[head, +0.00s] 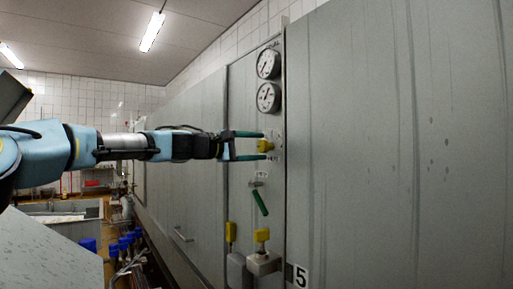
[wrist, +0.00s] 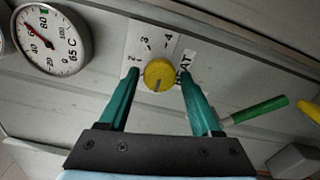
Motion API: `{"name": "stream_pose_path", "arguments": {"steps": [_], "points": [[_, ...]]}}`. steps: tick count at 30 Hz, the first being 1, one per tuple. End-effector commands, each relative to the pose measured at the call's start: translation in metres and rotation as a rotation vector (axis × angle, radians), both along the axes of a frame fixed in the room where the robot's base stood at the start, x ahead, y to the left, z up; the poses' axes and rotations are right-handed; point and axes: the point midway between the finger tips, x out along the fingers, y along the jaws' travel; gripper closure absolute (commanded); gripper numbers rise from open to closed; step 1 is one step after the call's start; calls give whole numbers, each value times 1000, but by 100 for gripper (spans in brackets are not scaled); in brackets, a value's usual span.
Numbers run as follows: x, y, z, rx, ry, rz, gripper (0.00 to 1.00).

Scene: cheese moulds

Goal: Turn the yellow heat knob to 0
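The yellow heat knob (wrist: 159,74) is round and sits on the grey panel. A dark pointer line on its face runs toward the bottom of the wrist view. A white label beside it shows 2, 3 and 4, and a HEAT label (wrist: 185,66) is partly behind a finger; I see no 0 mark. The knob also shows in the head view (head: 265,146). My gripper (head: 262,146) has two green fingers, which are open. They straddle the knob, one on each side, with gaps visible in the wrist view; whether they touch it I cannot tell.
Two round gauges (head: 268,80) are above the knob. A green lever (head: 260,203) and yellow valve handles (head: 262,235) stick out below it. A large flat grey panel (head: 400,140) is to the right. Blue-capped valves (head: 88,244) and pipes are low at left.

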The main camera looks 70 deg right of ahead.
Motion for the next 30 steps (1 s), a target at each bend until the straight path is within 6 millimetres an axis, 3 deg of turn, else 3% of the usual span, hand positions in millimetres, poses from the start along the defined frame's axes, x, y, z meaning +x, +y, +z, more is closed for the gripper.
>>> {"name": "stream_pose_path", "arguments": {"steps": [4,14,30], "points": [[0,0,0,-1,-1,-1,19],[3,5,-2,-1,-2,0,19],[57,78,-3,-1,-2,2,19]]}}
